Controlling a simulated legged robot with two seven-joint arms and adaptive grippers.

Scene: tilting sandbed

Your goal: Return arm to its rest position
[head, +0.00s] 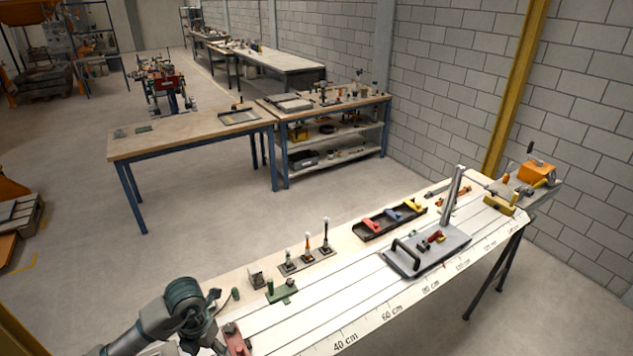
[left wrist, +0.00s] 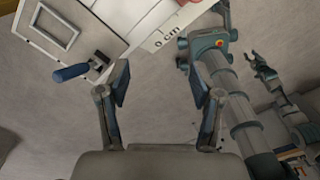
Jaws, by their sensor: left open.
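My left arm enters the head view at the lower left, with its grey-green wrist joint (head: 185,305) beside the near end of the white sandbed table. Its fingertips cannot be made out clearly there. In the left wrist view my left gripper (left wrist: 160,85) is open, its two fingers spread wide with nothing between them. Below and between the fingers is grey floor. A grey arm (left wrist: 220,70) runs down the right side of that view. A small dark gripper-like part (left wrist: 265,70) hangs beside it, too small to tell open from shut. No right gripper shows in the head view.
The long white table (head: 300,318) carries a centimetre scale, green clamp (head: 282,291), upright tools (head: 307,246), a dark tray (head: 388,219) and a grey plate (head: 427,252) with a black handle. A blue-handled part (left wrist: 72,72) sits near the table edge. Open floor lies beyond.

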